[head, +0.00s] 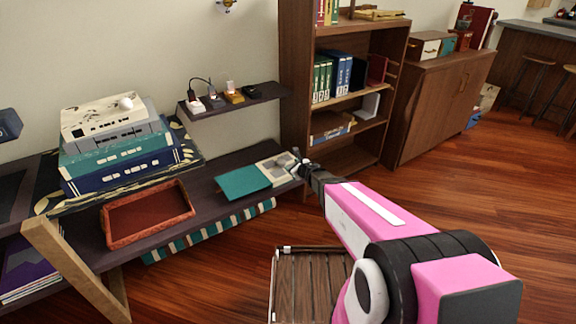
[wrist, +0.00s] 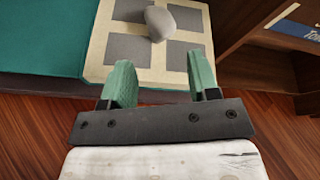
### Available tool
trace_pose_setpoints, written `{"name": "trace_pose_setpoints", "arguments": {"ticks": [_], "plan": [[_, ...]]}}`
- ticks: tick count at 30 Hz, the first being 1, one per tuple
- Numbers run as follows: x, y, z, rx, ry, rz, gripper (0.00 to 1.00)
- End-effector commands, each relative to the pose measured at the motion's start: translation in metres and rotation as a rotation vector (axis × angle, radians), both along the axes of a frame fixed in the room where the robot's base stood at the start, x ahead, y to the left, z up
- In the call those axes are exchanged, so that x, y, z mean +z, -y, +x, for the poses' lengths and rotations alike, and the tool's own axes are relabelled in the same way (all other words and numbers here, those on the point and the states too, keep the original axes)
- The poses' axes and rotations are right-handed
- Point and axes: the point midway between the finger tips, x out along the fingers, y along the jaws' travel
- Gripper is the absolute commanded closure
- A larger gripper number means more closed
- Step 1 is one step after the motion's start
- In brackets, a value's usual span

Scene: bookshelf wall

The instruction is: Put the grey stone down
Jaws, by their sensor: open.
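The grey stone (wrist: 159,23) rests on a flat cream board or book cover (wrist: 96,48) with grey squares. It lies beyond my fingertips and apart from them. My gripper (wrist: 162,72) is open, its two green fingers spread with nothing between them, over the front edge of the cream piece. In the head view my gripper (head: 301,166) is at the right end of the low dark shelf, by the cream piece (head: 270,166). I cannot clearly make out the stone in the head view.
A teal book (head: 243,182) lies left of the cream piece. A red-brown tray (head: 148,214) and a stack of books (head: 122,160) stand further left. A small wall shelf (head: 233,98) hangs above, and a tall bookcase (head: 294,80) stands close on the right.

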Motion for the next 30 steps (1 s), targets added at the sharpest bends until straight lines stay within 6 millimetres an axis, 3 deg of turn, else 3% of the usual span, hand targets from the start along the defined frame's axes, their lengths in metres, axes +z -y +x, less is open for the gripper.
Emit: {"name": "trace_pose_setpoints", "arguments": {"ticks": [5, 8, 13, 17, 24, 30], "plan": [[0.009, 0.013, -0.011, -0.049, -0.022, 0.037, 0.45], [0.018, 0.031, -0.009, -0.18, -0.08, 0.135, 0.45], [0.04, 0.081, -0.013, -0.567, -0.237, 0.459, 0.45], [0.052, 0.125, -0.029, -0.92, -0.36, 0.784, 0.45], [0.059, 0.187, -0.092, -1.607, -0.523, 1.451, 0.45], [0.062, 0.203, -0.165, -2.206, -0.54, 1.966, 0.45]]}}
